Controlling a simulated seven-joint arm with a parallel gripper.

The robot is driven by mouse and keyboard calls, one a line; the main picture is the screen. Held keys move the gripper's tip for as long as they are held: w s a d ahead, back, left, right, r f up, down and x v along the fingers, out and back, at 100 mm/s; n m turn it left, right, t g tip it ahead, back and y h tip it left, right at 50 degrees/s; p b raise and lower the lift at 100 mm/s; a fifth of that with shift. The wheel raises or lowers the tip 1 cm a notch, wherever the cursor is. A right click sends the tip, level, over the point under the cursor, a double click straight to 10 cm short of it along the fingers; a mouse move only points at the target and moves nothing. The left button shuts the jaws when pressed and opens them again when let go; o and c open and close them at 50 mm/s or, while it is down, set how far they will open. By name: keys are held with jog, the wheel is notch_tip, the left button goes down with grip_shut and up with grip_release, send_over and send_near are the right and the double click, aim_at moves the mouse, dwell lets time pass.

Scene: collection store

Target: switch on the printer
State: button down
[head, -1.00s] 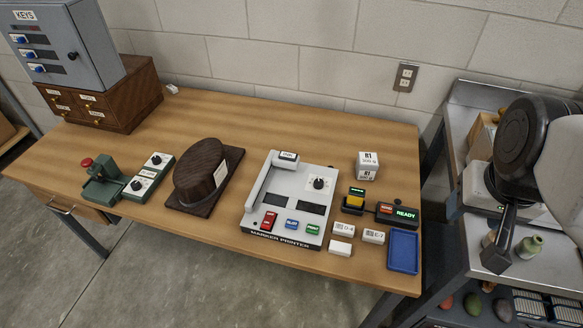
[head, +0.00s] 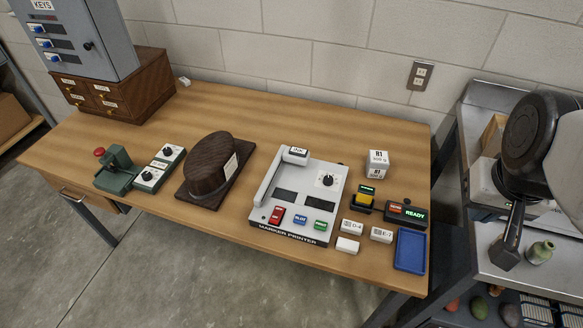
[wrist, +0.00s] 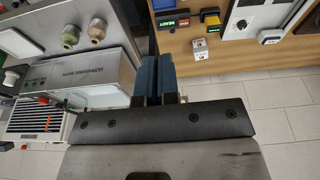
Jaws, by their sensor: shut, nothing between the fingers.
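The marker printer (head: 262,228), a pale grey box, sits on the wooden table in the head view. Its front row has a red rocker switch (head: 276,215), a blue button (head: 300,220) and a green button (head: 321,226). A dial (head: 327,180) is at its upper right. Whether the rocker is on is too small to tell. My gripper (wrist: 158,68) is shut and empty in the wrist view, its blue fingers together, well apart from the printer.
Right of the printer are a lit READY box (head: 402,214), a yellow-button box (head: 363,200), small white blocks (head: 381,235) and a blue tray (head: 410,252). A dark hat-shaped block (head: 207,165) stands left. A metal side bench (head: 480,262) is at the right.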

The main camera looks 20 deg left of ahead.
jog(key=w+a+f+n+g, duration=0.1)
jog(key=w+a+f+n, duration=0.1)
jog(key=w+a+n, duration=0.45)
jog(key=n+g, duration=0.4)
jog(key=n, duration=0.7)
send_over(274, 218)
jog(key=w, duration=0.3)
jog(key=w+x, duration=0.2)
jog(key=x, duration=1.1)
jog(key=shift+w+f, duration=0.45)
jog(key=shift+f, duration=0.05)
jog(key=shift+f, duration=0.1)
jog(key=x, duration=1.3)
jog(key=shift+f, duration=0.4)
jog(key=shift+f, duration=0.1)
